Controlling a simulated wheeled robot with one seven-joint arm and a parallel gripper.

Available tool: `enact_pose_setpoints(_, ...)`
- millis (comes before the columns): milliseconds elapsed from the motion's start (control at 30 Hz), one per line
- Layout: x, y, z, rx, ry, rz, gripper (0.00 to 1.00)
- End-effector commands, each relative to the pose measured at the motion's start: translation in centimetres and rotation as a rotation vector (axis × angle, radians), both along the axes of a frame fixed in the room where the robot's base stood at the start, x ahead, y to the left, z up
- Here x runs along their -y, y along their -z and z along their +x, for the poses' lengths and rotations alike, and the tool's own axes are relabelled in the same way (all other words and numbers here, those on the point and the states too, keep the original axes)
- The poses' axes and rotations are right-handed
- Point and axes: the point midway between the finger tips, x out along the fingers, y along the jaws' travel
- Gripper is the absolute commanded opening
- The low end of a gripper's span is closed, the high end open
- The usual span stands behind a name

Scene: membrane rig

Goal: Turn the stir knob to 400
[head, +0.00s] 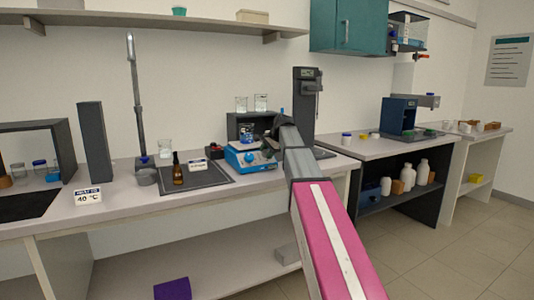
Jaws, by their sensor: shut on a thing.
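The blue stirrer (236,160) with a pale front panel stands on the bench, right of the middle of the dark mat. A small round dial (249,158) shows on its front. My gripper (268,151) is at the right side of the stirrer's front, small and dark, partly covered by my own arm. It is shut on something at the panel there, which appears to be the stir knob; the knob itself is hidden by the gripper. The knob's setting and any reading of 400 cannot be made out.
A brown bottle (178,172) and a small white label card (197,164) stand on the dark mat (205,180) left of the stirrer. A grey box (239,123) with glass beakers on top stands behind it. A tall dark instrument (305,100) rises behind my arm.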

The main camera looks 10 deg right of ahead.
Motion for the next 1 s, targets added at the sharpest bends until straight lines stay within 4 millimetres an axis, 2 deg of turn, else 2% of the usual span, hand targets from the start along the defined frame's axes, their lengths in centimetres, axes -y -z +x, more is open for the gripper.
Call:
enact_pose_setpoints(567,0.06,-0.03,0.00,-0.004,0.026,0.016,0.18)
enact_pose_setpoints(600,0.05,-0.03,0.01,-0.004,0.026,0.016,0.51)
enact_pose_setpoints(667,0.05,-0.03,0.01,-0.004,0.026,0.016,0.67)
enact_pose_setpoints(1000,0.13,-0.26,-0.15,-0.004,0.026,0.016,0.67)
